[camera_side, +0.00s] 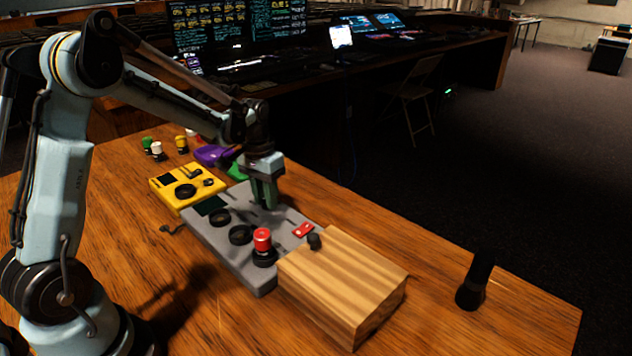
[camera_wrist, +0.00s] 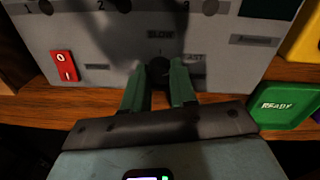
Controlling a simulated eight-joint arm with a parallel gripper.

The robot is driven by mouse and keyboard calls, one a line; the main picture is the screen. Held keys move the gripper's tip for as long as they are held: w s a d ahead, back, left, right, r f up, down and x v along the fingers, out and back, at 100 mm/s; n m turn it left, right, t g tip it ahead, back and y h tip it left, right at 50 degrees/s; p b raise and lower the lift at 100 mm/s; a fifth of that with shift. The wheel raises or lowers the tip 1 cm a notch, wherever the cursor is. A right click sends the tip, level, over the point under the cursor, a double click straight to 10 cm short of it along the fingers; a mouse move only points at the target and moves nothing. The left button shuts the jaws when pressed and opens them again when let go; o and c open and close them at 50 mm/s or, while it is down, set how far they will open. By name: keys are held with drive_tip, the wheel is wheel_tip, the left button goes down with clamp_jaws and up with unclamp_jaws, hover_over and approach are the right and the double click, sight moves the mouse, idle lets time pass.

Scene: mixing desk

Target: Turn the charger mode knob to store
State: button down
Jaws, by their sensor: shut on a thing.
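A yellow box (camera_side: 162,189) with a dark screen and dark knobs, possibly the charger, stands at the back left of the grey panel (camera_side: 262,280). Its mode lettering is too small to read, and "store" is not legible. Only its edge (camera_wrist: 304,42) shows in the wrist view, at the right. My gripper (camera_side: 266,205) is down at the panel's far edge, away from the yellow box. In the wrist view, its green fingers are shut on a small dark knob (camera_wrist: 159,69) between the labels SLOW and FAST. The side view hides this knob behind the fingers.
The panel carries a red rocker switch (camera_side: 304,230), dark dials (camera_side: 240,235) and a red-capped piece (camera_side: 262,239). A green READY block (camera_wrist: 287,107) and a purple thing (camera_side: 211,155) lie behind. A wooden block (camera_side: 360,270) and black cylinder (camera_side: 475,282) stand right; table between is clear.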

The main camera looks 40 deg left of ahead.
drive_tip(key=m, duration=0.5)
drive_tip(key=shift+m, duration=0.3)
drive_tip(key=m, duration=0.4)
drive_tip(key=shift+w+m+g, duration=0.1)
drive_tip(key=shift+m+g, duration=0.2)
drive_tip(key=c, duration=0.9)
unclamp_jaws()
drive_tip(key=shift+r, duration=0.1)
wheel_tip(320, 180, up, 12)
drive_tip(key=shift+w+a, duration=0.15)
drive_tip(key=shift+a, duration=0.05)
